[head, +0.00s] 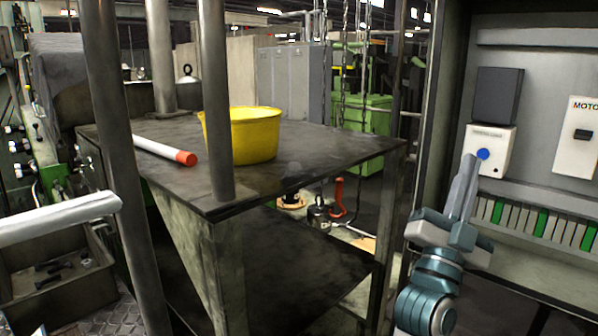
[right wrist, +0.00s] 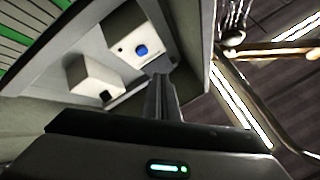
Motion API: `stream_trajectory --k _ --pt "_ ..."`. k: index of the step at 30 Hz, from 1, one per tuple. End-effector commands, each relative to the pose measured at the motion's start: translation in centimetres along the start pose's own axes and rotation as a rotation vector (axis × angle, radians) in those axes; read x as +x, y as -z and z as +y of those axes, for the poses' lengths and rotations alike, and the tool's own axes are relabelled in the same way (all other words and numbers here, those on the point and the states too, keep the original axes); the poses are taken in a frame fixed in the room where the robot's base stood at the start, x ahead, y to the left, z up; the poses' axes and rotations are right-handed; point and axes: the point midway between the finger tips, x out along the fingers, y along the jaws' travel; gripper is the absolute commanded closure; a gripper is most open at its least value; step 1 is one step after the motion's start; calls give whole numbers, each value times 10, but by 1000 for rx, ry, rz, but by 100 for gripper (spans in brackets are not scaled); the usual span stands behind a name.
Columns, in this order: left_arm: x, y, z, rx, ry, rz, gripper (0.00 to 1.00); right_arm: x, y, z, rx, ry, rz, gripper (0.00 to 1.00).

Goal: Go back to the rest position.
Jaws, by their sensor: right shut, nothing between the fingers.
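My right gripper (head: 468,170) is raised in front of the open cabinet at the right, its two fingers together and empty. In the head view its tips show just left of a blue round button (head: 483,154) on a white control box (head: 497,143). In the right wrist view the closed fingers (right wrist: 160,85) point toward the same box, with the blue button (right wrist: 141,50) beyond the tips. I cannot tell the exact gap between tips and box. My left gripper is not in view.
A dark metal table (head: 330,150) holds a yellow bucket (head: 255,137) and a white bar with a red end (head: 160,149). Upright posts (head: 216,100) stand in front. A white motor box (head: 580,150) is in the cabinet. A pale bar (head: 60,217) enters from the left.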

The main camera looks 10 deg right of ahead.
Motion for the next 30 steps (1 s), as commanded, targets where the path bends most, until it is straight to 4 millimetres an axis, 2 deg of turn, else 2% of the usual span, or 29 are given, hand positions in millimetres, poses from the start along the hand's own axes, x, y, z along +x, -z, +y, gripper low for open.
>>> stream_trajectory --k 6,11,30 --pt "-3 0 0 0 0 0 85 19 -11 13 -4 0 3 100" --pt "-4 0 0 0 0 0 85 27 -16 19 -4 0 5 100" --pt "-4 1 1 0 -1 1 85 30 -17 21 -3 -1 7 100"
